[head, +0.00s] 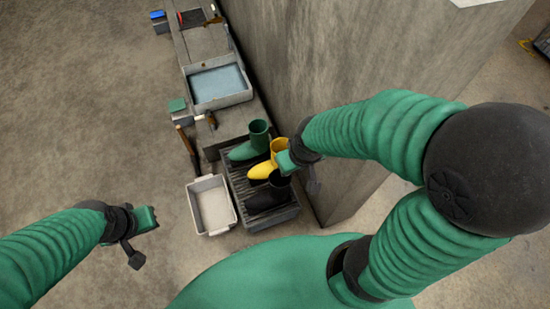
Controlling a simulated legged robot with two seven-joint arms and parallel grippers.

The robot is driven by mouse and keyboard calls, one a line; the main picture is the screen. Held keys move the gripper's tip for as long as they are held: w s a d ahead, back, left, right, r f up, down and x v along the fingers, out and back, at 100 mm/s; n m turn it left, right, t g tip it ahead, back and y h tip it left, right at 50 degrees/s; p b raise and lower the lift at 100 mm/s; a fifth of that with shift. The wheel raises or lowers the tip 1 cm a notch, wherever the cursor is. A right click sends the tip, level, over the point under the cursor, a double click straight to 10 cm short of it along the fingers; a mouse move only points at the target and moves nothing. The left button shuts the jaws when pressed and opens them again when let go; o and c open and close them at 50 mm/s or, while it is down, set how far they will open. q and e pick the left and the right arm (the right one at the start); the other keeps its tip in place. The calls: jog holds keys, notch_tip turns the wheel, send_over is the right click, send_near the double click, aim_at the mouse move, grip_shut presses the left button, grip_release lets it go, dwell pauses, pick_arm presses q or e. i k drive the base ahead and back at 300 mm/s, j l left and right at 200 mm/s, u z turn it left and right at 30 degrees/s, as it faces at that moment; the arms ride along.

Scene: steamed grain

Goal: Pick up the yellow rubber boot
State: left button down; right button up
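The yellow rubber boot (261,170) stands upright on a grey slatted rack (236,184), between a green boot (243,152) and a black boot (264,196). My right gripper (286,163) is at the yellow boot's right side, by its shaft, and covers part of it. Whether its fingers are open, or touch the boot, I cannot tell. My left gripper (146,219) is over the bare floor at the lower left, away from the boots. Its finger opening is too small to make out.
An empty white tub (203,230) sits left of the rack. A basin of bluish water (248,95) lies beyond it, with brushes (186,146) nearby. A concrete wall (300,60) rises close on the right. The floor (90,120) at left is clear.

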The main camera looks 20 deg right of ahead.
aim_at(259, 174)
jog(key=i+j+z, duration=0.2)
jog(key=j, duration=0.3)
jog(key=i+j+z, duration=0.25)
jog(key=j, duration=0.3)
jog(key=j+z, duration=0.2)
jog(key=j, duration=0.3)
jog(key=j+z, duration=0.2)
jog(key=j, duration=0.4)
